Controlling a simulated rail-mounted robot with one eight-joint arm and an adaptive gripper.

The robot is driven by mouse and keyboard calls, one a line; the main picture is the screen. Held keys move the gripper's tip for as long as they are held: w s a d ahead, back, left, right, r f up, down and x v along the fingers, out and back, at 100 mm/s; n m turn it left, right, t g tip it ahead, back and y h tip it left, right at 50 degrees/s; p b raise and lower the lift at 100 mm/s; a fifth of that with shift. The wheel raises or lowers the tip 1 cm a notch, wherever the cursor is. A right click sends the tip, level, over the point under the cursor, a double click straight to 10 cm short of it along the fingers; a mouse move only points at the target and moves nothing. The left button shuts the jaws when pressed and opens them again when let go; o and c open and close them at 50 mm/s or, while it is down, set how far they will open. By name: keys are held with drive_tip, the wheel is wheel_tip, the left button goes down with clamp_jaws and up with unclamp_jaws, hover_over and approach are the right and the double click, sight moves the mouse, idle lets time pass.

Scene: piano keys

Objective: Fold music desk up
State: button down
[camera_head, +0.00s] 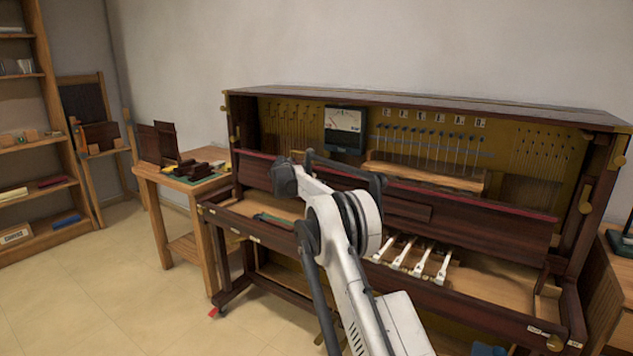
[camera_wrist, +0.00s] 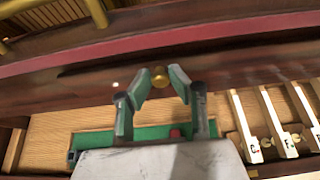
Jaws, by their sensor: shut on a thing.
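The music desk (camera_head: 490,216) is a long dark wooden board with a red strip along its top edge, running across the front of the open upright piano. In the head view my own arm and wrist cover the knob and the fingertips.
White piano keys (camera_head: 420,262) stand to the right, below the desk; lettered keys (camera_wrist: 268,125) show in the wrist view. A green strip (camera_wrist: 95,142) lies below the gripper. A small meter (camera_head: 345,128) sits behind the desk. A side table (camera_head: 150,172) stands left.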

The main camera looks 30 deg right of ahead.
drive_tip(key=shift+d+r, duration=0.1)
idle(0.4)
drive_tip(key=c, duration=1.6)
unclamp_jaws()
drive_tip(key=v, duration=1.2)
drive_tip(key=shift+r, duration=0.15)
